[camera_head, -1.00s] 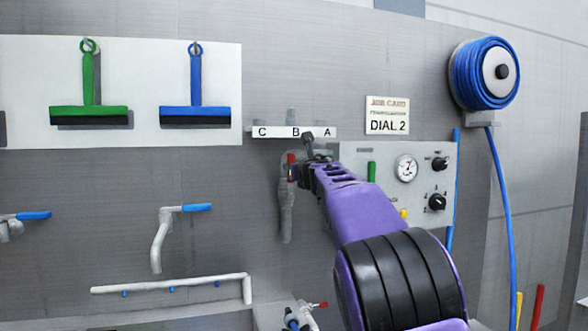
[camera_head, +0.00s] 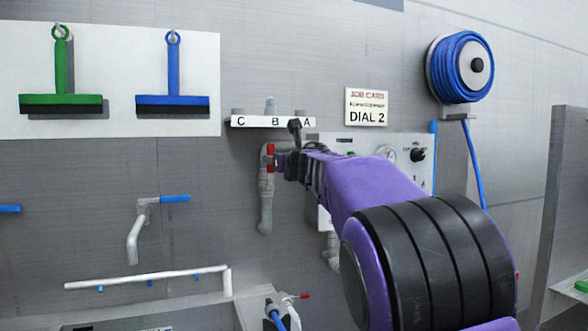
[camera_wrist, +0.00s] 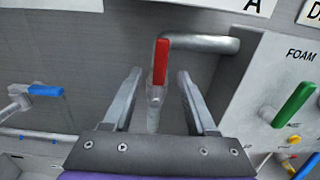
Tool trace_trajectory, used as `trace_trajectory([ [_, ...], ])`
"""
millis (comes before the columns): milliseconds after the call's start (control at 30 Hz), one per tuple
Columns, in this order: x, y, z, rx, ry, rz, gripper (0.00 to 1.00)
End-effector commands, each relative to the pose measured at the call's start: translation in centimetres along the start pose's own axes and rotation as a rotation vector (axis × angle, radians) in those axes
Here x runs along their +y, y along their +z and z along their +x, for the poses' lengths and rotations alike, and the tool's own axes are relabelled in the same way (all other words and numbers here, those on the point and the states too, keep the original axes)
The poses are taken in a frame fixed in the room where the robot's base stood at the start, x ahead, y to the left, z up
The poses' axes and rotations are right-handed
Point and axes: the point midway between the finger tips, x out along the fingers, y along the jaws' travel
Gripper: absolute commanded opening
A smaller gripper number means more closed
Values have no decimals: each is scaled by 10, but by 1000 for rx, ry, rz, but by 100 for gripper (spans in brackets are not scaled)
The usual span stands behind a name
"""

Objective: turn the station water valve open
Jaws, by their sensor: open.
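A valve with a red lever (camera_wrist: 161,60) sits on a grey pipe that bends from the panel and runs down the wall. In the wrist view the lever points roughly up and down, between my two fingers. My gripper (camera_wrist: 159,76) is open, with one finger on each side of the lever and a gap on both sides. In the head view my gripper (camera_head: 281,163) is at the red lever (camera_head: 270,152), and my purple arm hides part of the panel behind. I cannot tell whether the fingers touch the valve body.
The grey panel (camera_head: 318,215) with gauge, knobs and a green FOAM lever (camera_wrist: 295,105) is close on the right. A shelf labelled C, B, A (camera_head: 257,122) is just above. A blue hose reel (camera_head: 461,67) hangs upper right.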

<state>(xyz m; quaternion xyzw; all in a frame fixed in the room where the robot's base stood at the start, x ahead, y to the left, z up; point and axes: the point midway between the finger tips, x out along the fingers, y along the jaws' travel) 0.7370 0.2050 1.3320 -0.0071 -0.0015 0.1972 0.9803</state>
Motion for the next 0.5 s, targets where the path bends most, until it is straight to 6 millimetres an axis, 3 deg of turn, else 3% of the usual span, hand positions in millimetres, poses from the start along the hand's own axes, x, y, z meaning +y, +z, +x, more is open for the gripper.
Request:
trace_trajectory([
  [500, 1, 0, -96, 0, 1, 2, 57],
])
